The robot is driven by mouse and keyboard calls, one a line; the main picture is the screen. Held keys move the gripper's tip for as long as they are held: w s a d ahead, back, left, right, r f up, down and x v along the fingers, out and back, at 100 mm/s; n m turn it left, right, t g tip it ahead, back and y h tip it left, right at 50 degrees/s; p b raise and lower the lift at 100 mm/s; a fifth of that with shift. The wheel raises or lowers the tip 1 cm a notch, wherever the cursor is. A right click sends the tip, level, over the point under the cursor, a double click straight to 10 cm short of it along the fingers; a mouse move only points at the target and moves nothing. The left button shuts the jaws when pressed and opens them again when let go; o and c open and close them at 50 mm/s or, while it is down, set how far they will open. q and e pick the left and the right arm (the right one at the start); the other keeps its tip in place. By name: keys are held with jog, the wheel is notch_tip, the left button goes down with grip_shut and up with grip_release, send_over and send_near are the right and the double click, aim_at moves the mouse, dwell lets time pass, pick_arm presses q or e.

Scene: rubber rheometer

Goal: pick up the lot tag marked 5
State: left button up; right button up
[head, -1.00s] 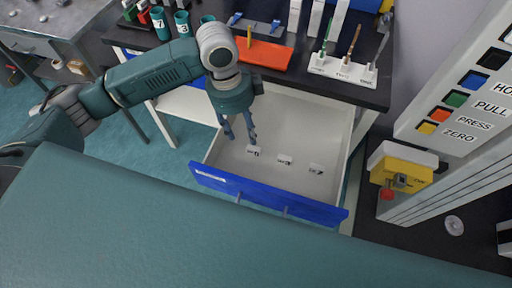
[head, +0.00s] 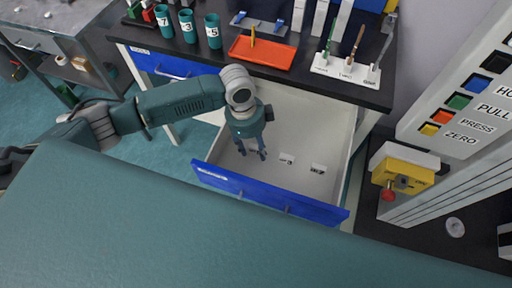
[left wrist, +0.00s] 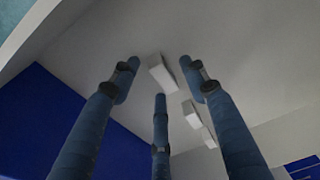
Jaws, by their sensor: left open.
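My left gripper (head: 252,154) is open and points down into the open drawer, over its left part. In the left wrist view its three fingers (left wrist: 158,80) are spread, and a white lot tag (left wrist: 162,74) lies between and beyond the tips. That tag is hidden behind the gripper in the head view. Two more white lot tags, the middle one (head: 286,158) and the right one (head: 318,168), lie on the drawer floor. They also show in the left wrist view, the middle one (left wrist: 191,114) and the far one (left wrist: 208,138). Their marks are too small to read surely.
The drawer's blue front (head: 265,195) and pale walls surround the tags. On the black bench above are teal cups marked 7, 3 and 5 (head: 213,32), an orange tray (head: 262,52) and a white tool stand (head: 345,70). A yellow box (head: 403,172) stands to the right.

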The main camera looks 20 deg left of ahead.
pick_arm(q)
jog(key=c, duration=1)
jog(key=shift+r, duration=0.15)
